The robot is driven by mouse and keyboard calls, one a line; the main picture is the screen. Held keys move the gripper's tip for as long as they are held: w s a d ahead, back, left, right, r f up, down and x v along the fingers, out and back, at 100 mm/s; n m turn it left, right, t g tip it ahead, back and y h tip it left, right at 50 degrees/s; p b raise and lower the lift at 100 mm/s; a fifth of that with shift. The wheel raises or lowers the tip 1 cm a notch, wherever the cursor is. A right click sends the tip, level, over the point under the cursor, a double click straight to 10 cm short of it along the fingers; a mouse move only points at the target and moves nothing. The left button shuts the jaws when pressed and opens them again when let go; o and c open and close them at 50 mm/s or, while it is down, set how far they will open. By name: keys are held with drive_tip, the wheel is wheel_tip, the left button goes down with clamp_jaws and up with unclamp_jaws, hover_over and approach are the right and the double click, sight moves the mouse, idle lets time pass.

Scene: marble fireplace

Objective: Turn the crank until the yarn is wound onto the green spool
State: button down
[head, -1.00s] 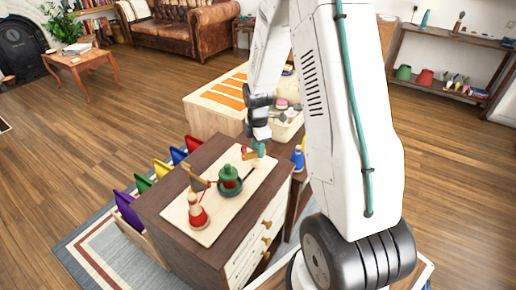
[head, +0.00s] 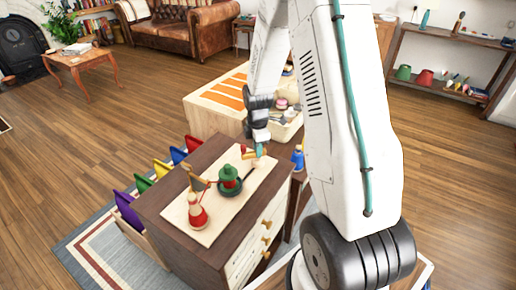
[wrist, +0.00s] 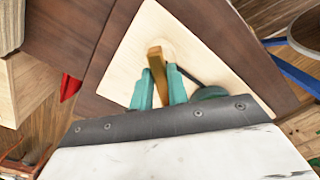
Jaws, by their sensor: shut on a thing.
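The green spool (head: 229,180) stands upright on a pale wooden board (head: 228,208) on the dark cabinet top. A red cone of yarn (head: 197,216) stands at the board's near left, with a wooden arm (head: 199,181) behind it. A thin red strand shows between that arm and the spool. My gripper (head: 260,150) is at the board's far end, beyond the spool. In the wrist view, its teal fingers (wrist: 159,88) are shut on the wooden crank handle (wrist: 156,66). A green round part (wrist: 209,92) shows partly behind the gripper; how much yarn is wound is unclear.
A blue bottle-like object (head: 298,157) stands just right of the cabinet. A light wooden cabinet with an orange-striped top (head: 222,92) and a tray of items stand behind. Coloured panels (head: 143,184) line the left side. Open floor lies beyond.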

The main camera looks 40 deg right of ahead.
drive_tip(key=m, duration=1.2)
drive_tip(key=shift+r, duration=0.1)
drive_tip(key=m, duration=0.5)
drive_tip(key=shift+w+m, duration=0.1)
drive_tip(key=shift+m, duration=0.3)
drive_tip(key=m, duration=0.5)
drive_tip(key=shift+m, duration=0.4)
drive_tip(key=c, duration=1.4)
unclamp_jaws()
drive_tip(key=shift+o, duration=0.2)
